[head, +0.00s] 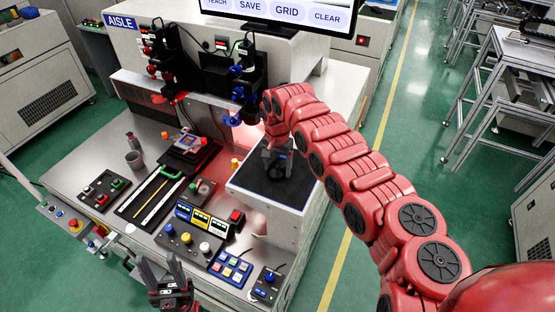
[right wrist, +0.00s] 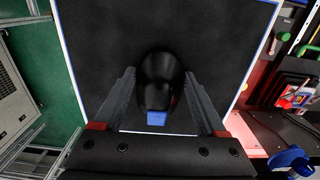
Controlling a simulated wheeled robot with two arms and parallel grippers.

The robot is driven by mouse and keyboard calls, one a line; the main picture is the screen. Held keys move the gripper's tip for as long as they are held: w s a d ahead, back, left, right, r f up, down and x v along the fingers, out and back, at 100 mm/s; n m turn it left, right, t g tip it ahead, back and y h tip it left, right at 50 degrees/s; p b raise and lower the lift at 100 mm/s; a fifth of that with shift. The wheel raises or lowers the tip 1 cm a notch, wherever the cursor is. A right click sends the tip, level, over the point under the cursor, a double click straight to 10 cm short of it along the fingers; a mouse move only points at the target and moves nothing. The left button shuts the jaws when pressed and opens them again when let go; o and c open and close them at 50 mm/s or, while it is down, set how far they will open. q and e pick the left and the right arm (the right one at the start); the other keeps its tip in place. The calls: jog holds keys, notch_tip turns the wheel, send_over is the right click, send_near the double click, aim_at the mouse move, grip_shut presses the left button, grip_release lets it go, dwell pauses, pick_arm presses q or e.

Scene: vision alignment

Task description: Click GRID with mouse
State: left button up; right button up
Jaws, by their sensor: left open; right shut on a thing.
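The black mouse (right wrist: 157,82) lies on a dark mouse pad (head: 255,183) on the raised block at the right of the workbench. My right gripper (right wrist: 158,118) is over the pad with its two fingers on either side of the mouse, shut on it. In the head view my right gripper (head: 278,160) and wrist hide most of the mouse. The monitor at the top shows a GRID button (head: 287,11) between SAVE and CLEAR; its upper part is cut off. My left gripper (head: 172,285) is open and empty at the bottom, in front of the bench.
Button boxes (head: 188,238), a blue keypad (head: 230,267) and a knob box (head: 267,284) stand along the bench's front. A grey cup (head: 134,159) stands at the left. Dark camera fixtures (head: 228,75) rise behind the pad. Bare pad surrounds the mouse.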

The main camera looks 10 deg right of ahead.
jog(key=shift+s+r+p, duration=0.1)
jog(key=shift+s+p, duration=1.2)
jog(key=shift+p, duration=1.15)
jog(key=shift+s+a, duration=0.1)
jog(key=shift+s, duration=0.05)
jog(key=o, duration=1.3)
jog(key=shift+o, duration=0.2)
